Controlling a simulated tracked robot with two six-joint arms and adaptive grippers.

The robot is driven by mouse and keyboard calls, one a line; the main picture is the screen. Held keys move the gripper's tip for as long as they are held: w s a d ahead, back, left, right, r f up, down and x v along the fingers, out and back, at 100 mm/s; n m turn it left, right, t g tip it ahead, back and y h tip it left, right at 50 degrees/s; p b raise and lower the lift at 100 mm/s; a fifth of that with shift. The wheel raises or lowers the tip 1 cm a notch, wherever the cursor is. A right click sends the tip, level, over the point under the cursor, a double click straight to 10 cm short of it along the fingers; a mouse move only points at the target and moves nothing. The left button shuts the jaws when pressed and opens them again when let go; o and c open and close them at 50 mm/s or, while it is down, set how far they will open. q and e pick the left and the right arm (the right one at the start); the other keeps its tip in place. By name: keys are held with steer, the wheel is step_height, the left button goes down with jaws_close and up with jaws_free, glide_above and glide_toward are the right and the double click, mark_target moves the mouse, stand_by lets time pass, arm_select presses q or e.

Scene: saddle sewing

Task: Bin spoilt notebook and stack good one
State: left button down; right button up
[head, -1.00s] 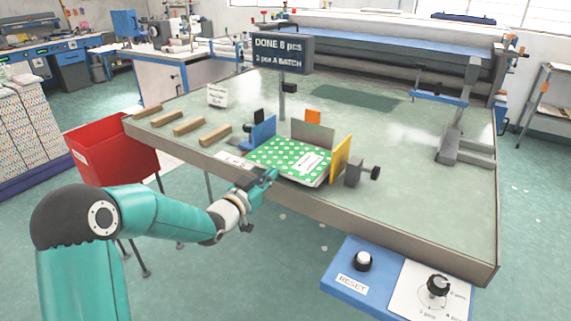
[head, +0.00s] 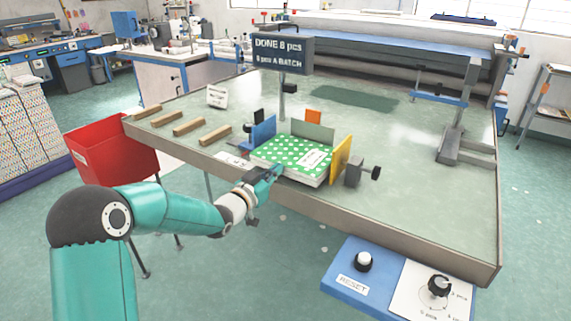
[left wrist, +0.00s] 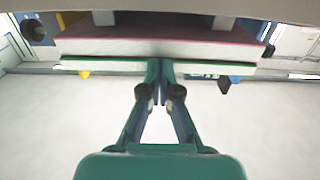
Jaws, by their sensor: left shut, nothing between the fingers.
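A green notebook with white dots and a white label (head: 292,153) lies on top of a stack between the upright guides on the table. The pale page edges of the stack show at its front. My left gripper (head: 276,170) is at the stack's front edge, shut and empty. In the left wrist view, its closed fingertips (left wrist: 160,68) are close in front of the stack's edge (left wrist: 110,47); I cannot tell whether they touch it. A red bin (head: 110,148) stands left of the table. I cannot tell which notebook is spoilt. My right gripper is not in view.
Blue (head: 263,131), grey (head: 312,132) and yellow (head: 341,158) guides bound the stack. Several wooden strips (head: 189,127) lie at the table's left. A dark sign (head: 283,54) stands behind. A blue control box (head: 350,287) is at the front. The table's right side is mostly clear.

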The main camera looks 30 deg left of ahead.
arm_select(q)
steer(key=shift+w, duration=0.15)
steer(key=s+b, duration=0.3)
steer(key=s, duration=0.3)
steer(key=shift+a, duration=0.25)
stand_by(0.4)
